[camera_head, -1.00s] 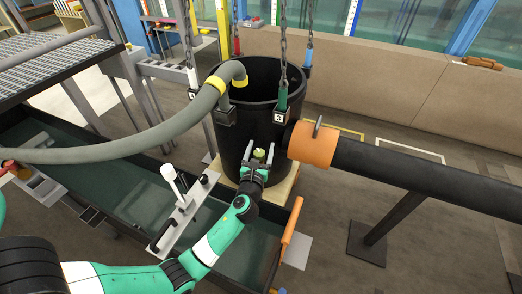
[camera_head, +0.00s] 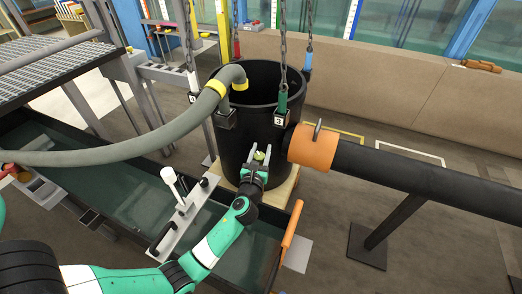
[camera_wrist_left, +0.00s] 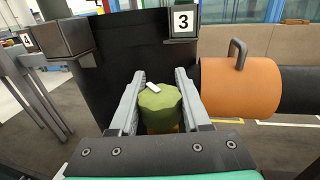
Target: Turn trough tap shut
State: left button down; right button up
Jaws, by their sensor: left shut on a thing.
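The tap is a green faceted knob (camera_wrist_left: 161,108) with a small white mark on its top, low on the near side of the black tub (camera_wrist_left: 136,55). In the head view the knob (camera_head: 259,156) shows small and pale green between my left gripper's fingertips (camera_head: 258,162). In the left wrist view the two grey fingers of my left gripper (camera_wrist_left: 159,100) stand on either side of the knob, shut on it. The knob's lower part and stem are mostly hidden. My right gripper is not in view.
An orange-collared (camera_head: 313,146) black pipe runs right from beside the tub. A grey hose (camera_head: 150,140) arches into the tub's top. Chains (camera_head: 283,45) hang at its rim. A long water trough (camera_head: 130,190) with a white-handled lever plate (camera_head: 183,215) lies beneath my left arm.

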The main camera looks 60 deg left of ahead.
pick_arm(q)
jog(key=shift+r+m+t+h+p, duration=0.2)
jog(key=shift+m+t+h+p, duration=0.15)
jog(key=shift+p, duration=0.3)
jog(key=m+t+h+p, duration=0.2)
jog(key=p, duration=0.1)
jog(key=m+t+h+p, duration=0.1)
jog(key=h+p, duration=0.1)
jog(key=shift+w+d+m+t, duration=0.25)
jog(key=shift+d+t, duration=0.05)
jog(key=shift+t, duration=0.05)
jog(key=shift+w+d+m+t+h+p, duration=0.1)
jog(key=shift+m+t+h+p, duration=0.25)
jog(key=shift+h, duration=0.25)
jog(key=shift+w+d+m+t+h+p, duration=0.1)
jog(key=shift+m+t+h+p, duration=0.2)
jog(key=shift+m+h, duration=0.2)
jog(key=shift+w+d+f+m+t+h+b, duration=0.1)
jog(key=shift+d+m+t+h, duration=0.1)
jog(key=shift+m+h, duration=0.45)
jog(key=shift+s+d+f+m+t+h+b, duration=0.15)
jog(key=shift+m+t+h, duration=0.2)
jog(key=shift+h, duration=0.65)
jog(key=shift+w+d+m+t+h+b, duration=0.1)
jog(key=shift+w+d+m+h, duration=0.05)
jog(key=shift+m+h, duration=0.55)
jog(key=shift+d+h, duration=0.1)
jog(key=shift+h, duration=0.4)
jog(key=shift+c, duration=1.9)
grip_release()
